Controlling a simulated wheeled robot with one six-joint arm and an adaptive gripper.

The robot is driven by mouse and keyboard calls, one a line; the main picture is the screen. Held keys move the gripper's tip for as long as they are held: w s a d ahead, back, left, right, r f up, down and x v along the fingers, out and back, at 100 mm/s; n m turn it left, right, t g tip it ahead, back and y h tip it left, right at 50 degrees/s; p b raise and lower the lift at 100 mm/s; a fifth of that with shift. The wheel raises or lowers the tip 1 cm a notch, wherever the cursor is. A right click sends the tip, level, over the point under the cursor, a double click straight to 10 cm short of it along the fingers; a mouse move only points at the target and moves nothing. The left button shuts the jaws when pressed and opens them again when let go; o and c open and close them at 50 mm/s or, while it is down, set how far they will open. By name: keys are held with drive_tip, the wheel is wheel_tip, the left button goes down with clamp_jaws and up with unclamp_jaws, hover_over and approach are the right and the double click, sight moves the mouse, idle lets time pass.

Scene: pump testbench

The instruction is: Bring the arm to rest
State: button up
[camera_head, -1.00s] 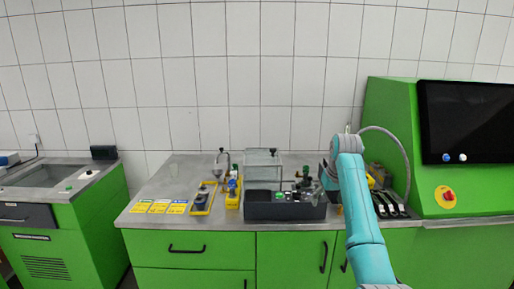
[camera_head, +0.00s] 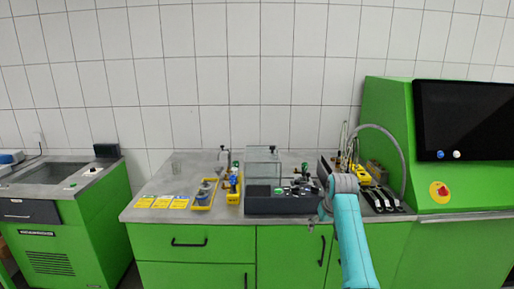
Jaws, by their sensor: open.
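My arm, with teal links, rises from the bottom right of the head view and bends at a grey joint by the front edge of the grey worktop (camera_head: 150,198).
A dark bin (camera_head: 280,206) with small parts stands left of the arm. Yellow trays (camera_head: 204,194) and yellow cards (camera_head: 162,202) lie further left. A green cabinet with a black screen (camera_head: 468,120) stands right. Yellow and black items (camera_head: 380,198) lie between arm and cabinet.

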drive_tip(key=s+a+f+t, duration=0.1)
drive_tip(key=s+f, duration=0.6)
drive_tip(key=f, duration=0.5)
drive_tip(key=s+a+f+t, duration=0.1)
drive_tip(key=s+f, duration=0.5)
drive_tip(key=f, duration=0.6)
drive_tip(key=s+f+t, duration=0.1)
drive_tip(key=s+f, duration=0.2)
drive_tip(key=s, duration=0.4)
drive_tip(key=s+a+f+t, duration=0.1)
drive_tip(key=s+f, duration=0.2)
drive_tip(key=s, duration=0.3)
drive_tip(key=s+f+t, duration=0.1)
drive_tip(key=s+f, duration=0.2)
drive_tip(key=s, duration=0.4)
drive_tip(key=s+a+r+m+t, duration=0.1)
drive_tip(key=s+r, duration=0.2)
drive_tip(key=s, duration=0.8)
drive_tip(key=s+r+t, duration=0.2)
drive_tip(key=s+r, duration=0.1)
drive_tip(key=s, duration=0.9)
drive_tip(key=s+r+t, duration=0.2)
drive_tip(key=s+r, duration=1.3)
drive_tip(key=r, duration=0.4)
drive_tip(key=shift+a, duration=0.25)
